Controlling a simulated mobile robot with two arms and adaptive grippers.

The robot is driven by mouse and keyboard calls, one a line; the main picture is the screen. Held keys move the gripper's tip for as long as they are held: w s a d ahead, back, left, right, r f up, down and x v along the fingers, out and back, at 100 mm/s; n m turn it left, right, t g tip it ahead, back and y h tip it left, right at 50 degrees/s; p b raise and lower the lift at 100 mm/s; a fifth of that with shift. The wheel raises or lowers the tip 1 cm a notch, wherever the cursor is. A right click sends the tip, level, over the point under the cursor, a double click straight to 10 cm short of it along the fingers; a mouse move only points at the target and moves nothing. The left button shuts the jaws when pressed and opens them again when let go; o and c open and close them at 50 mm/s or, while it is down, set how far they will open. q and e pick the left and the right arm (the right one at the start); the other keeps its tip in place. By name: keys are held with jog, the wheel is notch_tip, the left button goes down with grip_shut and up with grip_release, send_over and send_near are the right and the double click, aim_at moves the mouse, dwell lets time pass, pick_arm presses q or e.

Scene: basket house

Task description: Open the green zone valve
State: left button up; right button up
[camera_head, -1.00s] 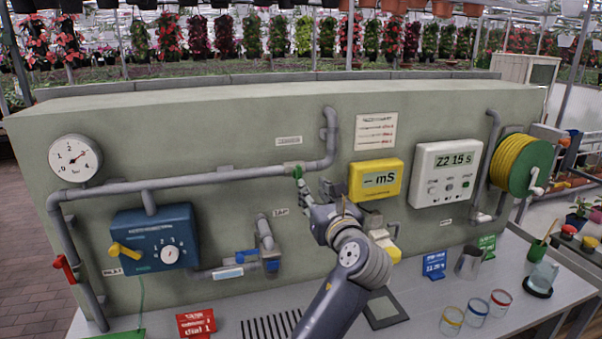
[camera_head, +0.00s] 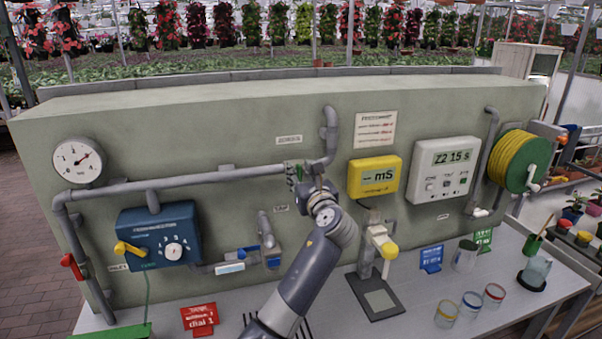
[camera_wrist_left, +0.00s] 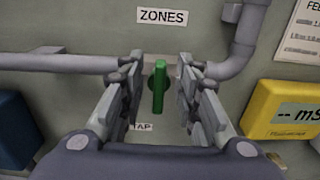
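The green valve handle (camera_wrist_left: 159,88) sits on the grey pipe under the "ZONES" label. In the left wrist view it hangs roughly vertical, in line between my fingers. My left gripper (camera_wrist_left: 160,95) is open, with one finger on each side of the handle and a visible gap on both sides. I cannot tell how far past the fingertips the handle lies. In the head view my left gripper (camera_head: 301,177) is up at the pipe and largely hides the handle. My right gripper is not in view.
A blue control box (camera_head: 158,237) with a yellow lever is at left, below a gauge (camera_head: 79,161). A yellow meter (camera_head: 375,177) is right of the gripper, with a stand below. A red lever (camera_head: 71,265) is far left. Jars stand on the bench at right.

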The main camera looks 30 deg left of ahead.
pick_arm(q)
jog(key=shift+s+d, duration=0.1)
grip_shut()
jog(key=n, duration=0.3)
jog(key=shift+s+a+n+b, duration=0.2)
jog(key=shift+n+b, duration=0.1)
jog(key=shift+n, duration=0.1)
jog(key=n+b, duration=0.2)
jog(key=n, duration=0.2)
jog(key=n+b, duration=0.3)
jog(key=n, duration=0.2)
jog(key=f+n+b, duration=0.1)
jog(key=n+b, duration=0.1)
jog(key=n, duration=0.3)
jog(key=shift+s+a+f+b, duration=0.1)
jog(key=shift+s+a+b, duration=0.25)
jog(key=shift+s+b, duration=0.05)
